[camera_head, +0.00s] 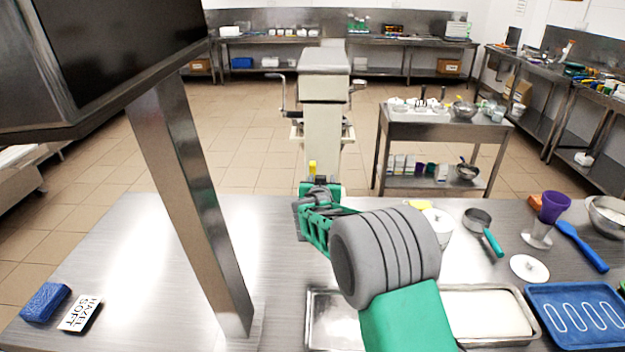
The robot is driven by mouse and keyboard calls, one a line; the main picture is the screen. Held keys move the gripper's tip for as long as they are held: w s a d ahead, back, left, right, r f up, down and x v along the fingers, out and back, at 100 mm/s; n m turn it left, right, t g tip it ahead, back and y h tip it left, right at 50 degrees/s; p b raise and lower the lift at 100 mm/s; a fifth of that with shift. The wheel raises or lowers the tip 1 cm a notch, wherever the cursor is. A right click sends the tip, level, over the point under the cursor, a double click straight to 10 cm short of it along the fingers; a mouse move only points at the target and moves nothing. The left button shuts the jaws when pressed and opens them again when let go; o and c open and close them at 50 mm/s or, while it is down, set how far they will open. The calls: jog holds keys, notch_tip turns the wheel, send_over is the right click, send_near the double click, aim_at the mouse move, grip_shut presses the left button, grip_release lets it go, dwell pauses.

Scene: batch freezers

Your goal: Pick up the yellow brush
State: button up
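My gripper (314,184) is at the end of my green and grey arm, near the far edge of the steel table. A small yellow piece (312,167) shows just beyond it; I cannot tell whether this is part of the brush, part of my gripper or something farther back. Another yellow patch (421,204) shows behind my arm, by a white container (439,228), and is mostly hidden. No whole yellow brush is clearly visible. The fingers are too small and overlapped to show whether they are open or shut.
A steel tray (322,322) lies under my arm. A green-handled pan (484,230), white lid (529,268), purple cup (553,206), blue spatula (583,246) and blue tray (560,300) fill the right. A steel post (190,200) rises on the left, beside bare tabletop.

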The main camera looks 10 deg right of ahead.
aim_at(313, 163)
jog(key=w+t, duration=0.1)
jog(key=w+a+t, duration=0.1)
jog(key=w, duration=0.1)
jog(key=w+a, duration=0.1)
jog(key=shift+w+a+f+n+t+p, duration=0.1)
jog(key=shift+w+f+n+t+p, duration=0.2)
jog(key=shift+t+p, duration=0.1)
jog(key=w+p, duration=0.1)
jog(key=w, duration=0.1)
jog(key=w+d+p, duration=0.1)
jog(key=w, duration=0.2)
jog(key=w+p, duration=0.1)
jog(key=w, duration=0.1)
jog(key=shift+w+d+f, duration=0.15)
jog(key=shift+d+f, duration=0.1)
jog(key=shift+c, duration=0.4)
grip_shut()
